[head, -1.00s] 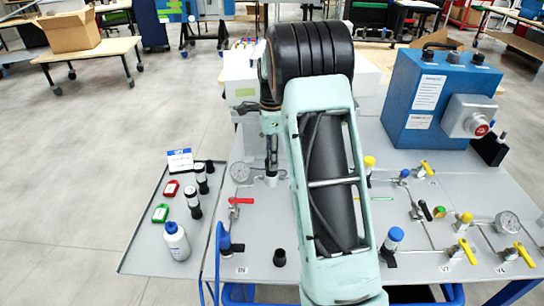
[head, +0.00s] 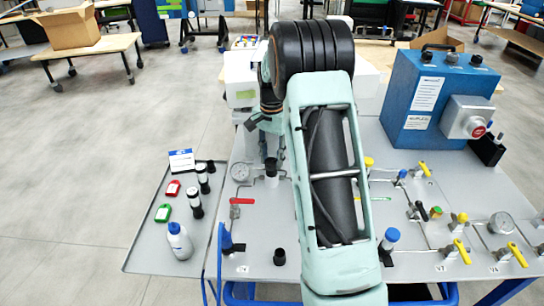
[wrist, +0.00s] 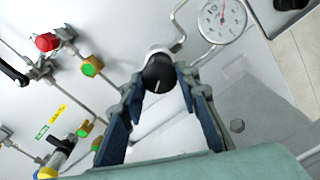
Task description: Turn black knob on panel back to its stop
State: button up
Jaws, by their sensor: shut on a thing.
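The black knob (wrist: 158,74) sits on a pale round base on the grey panel (wrist: 255,85), with a white line on its face. My gripper (wrist: 160,78) is shut on it, one dark blue finger on each side. In the head view, my gripper (head: 270,145) points down at the panel, and the black knob (head: 271,165) shows below it, partly hidden by my fingers.
A round gauge (wrist: 222,19) stands close beside the knob, joined by a bent pipe. Valves with a red knob (wrist: 46,41) and green-yellow fittings (wrist: 91,66) lie left in the wrist view. A blue box (head: 440,100) stands at the panel's back right.

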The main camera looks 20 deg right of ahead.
aim_at(272, 161)
jog(key=n, duration=0.6)
jog(key=shift+p, duration=0.4)
jog(key=n, duration=0.6)
jog(key=shift+p, duration=0.35)
jog(key=o, duration=1.2)
jog(key=shift+c, duration=0.2)
notch_tip(272, 161, up, 12)
